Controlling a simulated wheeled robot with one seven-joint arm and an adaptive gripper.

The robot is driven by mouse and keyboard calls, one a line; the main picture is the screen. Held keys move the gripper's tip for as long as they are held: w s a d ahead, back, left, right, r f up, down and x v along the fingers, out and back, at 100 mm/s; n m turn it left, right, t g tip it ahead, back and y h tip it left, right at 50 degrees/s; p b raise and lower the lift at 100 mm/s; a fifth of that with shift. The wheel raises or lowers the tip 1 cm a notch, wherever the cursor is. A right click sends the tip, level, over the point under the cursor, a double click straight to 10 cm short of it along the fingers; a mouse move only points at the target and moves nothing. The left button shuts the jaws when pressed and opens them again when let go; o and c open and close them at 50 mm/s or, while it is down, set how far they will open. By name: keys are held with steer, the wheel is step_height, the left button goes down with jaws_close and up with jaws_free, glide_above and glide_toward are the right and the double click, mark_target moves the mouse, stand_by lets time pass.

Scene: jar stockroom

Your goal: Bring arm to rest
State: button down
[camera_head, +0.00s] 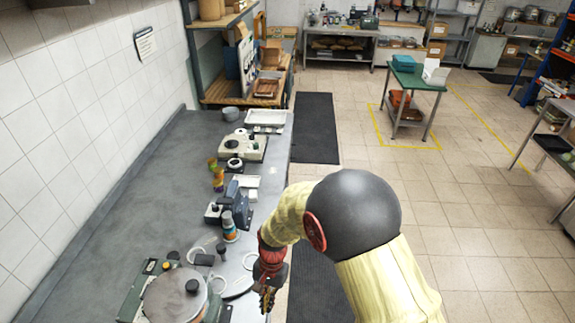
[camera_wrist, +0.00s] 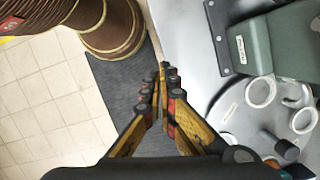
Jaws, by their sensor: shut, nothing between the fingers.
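My gripper (camera_head: 267,298) is at the front edge of the grey bench (camera_head: 150,165) in the head view, pointing downward. In the wrist view my gripper (camera_wrist: 163,72) has its two yellow and black fingers together at the tips, with nothing between them. Below the fingers lie the bench edge and a dark floor mat (camera_wrist: 125,85). My yellow-sleeved arm with its black joint covers the lower right of the head view and hides part of the floor.
A green machine with a round grey lid (camera_head: 175,295) stands at the bench's near end. White rings (camera_wrist: 260,92) lie beside it. A green table (camera_head: 415,80) stands across the open tiled floor.

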steer(key=s+d+r+n+t+b, duration=0.1)
steer(key=s+d+r+b, duration=0.3)
steer(key=d, duration=0.4)
steer(key=s+d+r+n+t+b, duration=0.1)
steer(key=s+d+r+t+b, duration=0.3)
steer(key=d+r+b, duration=0.3)
steer(key=s+d+r+n+t+h+b, duration=0.1)
steer(key=s+d+r+n+t+b, duration=0.1)
steer(key=d+b, duration=0.5)
steer(key=s+d+r+t, duration=0.1)
steer(key=s+d+r, duration=0.1)
steer(key=d+r, duration=0.1)
steer(key=shift+s+r, duration=0.15)
steer(key=shift+r, duration=0.1)
